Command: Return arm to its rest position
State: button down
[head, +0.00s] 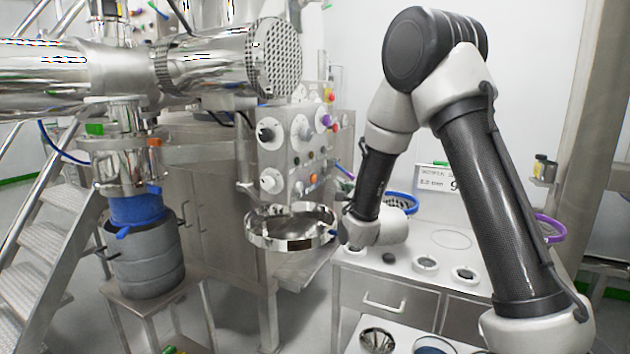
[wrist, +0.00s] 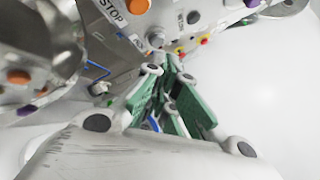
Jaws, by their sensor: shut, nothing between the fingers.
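My gripper (wrist: 168,75) is shut and empty in the wrist view, its green-padded fingers drawn together. It points toward a steel control panel with a STOP label and an orange button (wrist: 137,6). No contact with the panel shows. In the head view my arm rises on the right, bends at a high elbow and comes down to the wrist above the left part of the counter. My fingers are hard to make out in that view.
The control panel (head: 300,160) with several knobs stands left of my wrist. A round steel sieve (head: 290,243) sits below it. The counter (head: 420,285) holds small round dishes, a blue-rimmed sieve (head: 402,198) and a sign (head: 436,178). A steel drum (head: 145,262) stands at left.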

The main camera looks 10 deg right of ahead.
dwell(0.3)
jog(key=s+d+r+n+g, duration=0.4)
jog(key=s+n, duration=0.1)
jog(key=n, duration=0.2)
jog(key=s+d+n+g+h, duration=0.1)
jog(key=s+d+n+g, duration=0.2)
jog(key=s, duration=0.9)
jog(key=s+d+n+g, duration=0.3)
jog(key=s+n, duration=0.5)
jog(key=s, duration=0.5)
jog(key=s+d+n+g+h, duration=0.1)
jog(key=s+d+n+g, duration=0.2)
jog(key=s, duration=1)
jog(key=n+g, duration=0.1)
jog(key=n, duration=0.2)
jog(key=shift+r+n+h, duration=0.15)
jog(key=shift+n+h, duration=0.15)
jog(key=shift+w, duration=0.1)
